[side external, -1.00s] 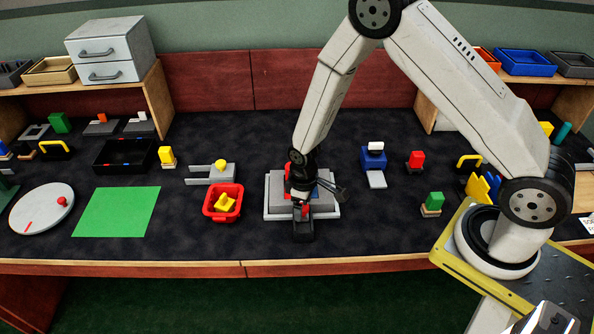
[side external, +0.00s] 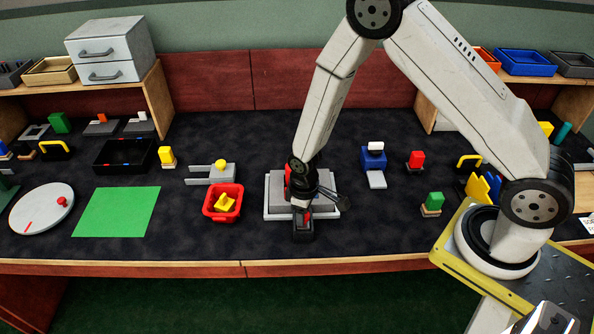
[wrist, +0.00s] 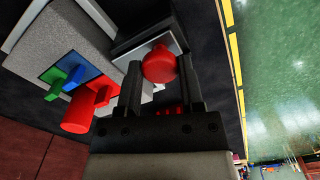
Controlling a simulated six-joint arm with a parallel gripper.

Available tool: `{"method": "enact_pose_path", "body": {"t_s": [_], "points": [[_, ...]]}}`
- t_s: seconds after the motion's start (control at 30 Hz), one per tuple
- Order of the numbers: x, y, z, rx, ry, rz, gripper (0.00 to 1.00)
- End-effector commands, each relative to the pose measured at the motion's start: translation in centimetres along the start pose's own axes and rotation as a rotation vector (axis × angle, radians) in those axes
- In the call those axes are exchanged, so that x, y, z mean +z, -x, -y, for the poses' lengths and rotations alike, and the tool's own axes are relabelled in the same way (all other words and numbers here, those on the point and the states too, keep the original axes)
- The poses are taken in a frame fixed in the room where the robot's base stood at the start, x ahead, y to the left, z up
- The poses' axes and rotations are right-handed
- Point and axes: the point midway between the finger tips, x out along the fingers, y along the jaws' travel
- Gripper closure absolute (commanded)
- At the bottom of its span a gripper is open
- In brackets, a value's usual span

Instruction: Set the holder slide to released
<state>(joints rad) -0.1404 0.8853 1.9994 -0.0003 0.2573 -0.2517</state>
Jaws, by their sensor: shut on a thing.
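The holder (side external: 276,212) is a grey block on a pale base, below my arm in the side view. In the wrist view its grey body (wrist: 72,28) has a blue and red area with green (wrist: 57,91), blue and red pegs and a red cylinder (wrist: 77,115). A pale slide plate (wrist: 130,45) with a round red knob (wrist: 158,65) projects from the block's edge. My gripper (wrist: 161,72) is shut on the red knob, one black finger on each side.
A red bin (side external: 222,216) with a yellow piece stands left of the holder. A grey fork-shaped fixture with a yellow knob (side external: 220,164) is behind it. A blue block fixture (side external: 373,160) stands to the right. The table's front edge (side external: 240,268) is close. Mat between is clear.

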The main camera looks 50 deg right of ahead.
Motion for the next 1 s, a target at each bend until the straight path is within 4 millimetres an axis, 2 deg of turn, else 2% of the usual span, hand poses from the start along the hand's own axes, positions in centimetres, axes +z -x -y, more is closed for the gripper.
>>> {"method": "enact_pose_path", "body": {"t_s": [0.1, 0.37, 0.4, 0.47, 0.5, 1.0], "points": [[0.31, 0.04, 0.88, 0.0, 0.003, -0.001, 1.0], [0.41, 0.03, 1.08, -0.001, 0.003, 0.002, 1.0], [0.42, 0.03, 1.1, -0.001, 0.003, 0.002, 0.39], [0.42, 0.02, 1.1, -0.001, 0.003, 0.002, 0.2], [0.42, 0.02, 1.06, -0.001, 0.003, 0.002, 0.16], [0.32, 0.59, 0.87, 0.0, 0.001, -0.001, 0.16]]}}
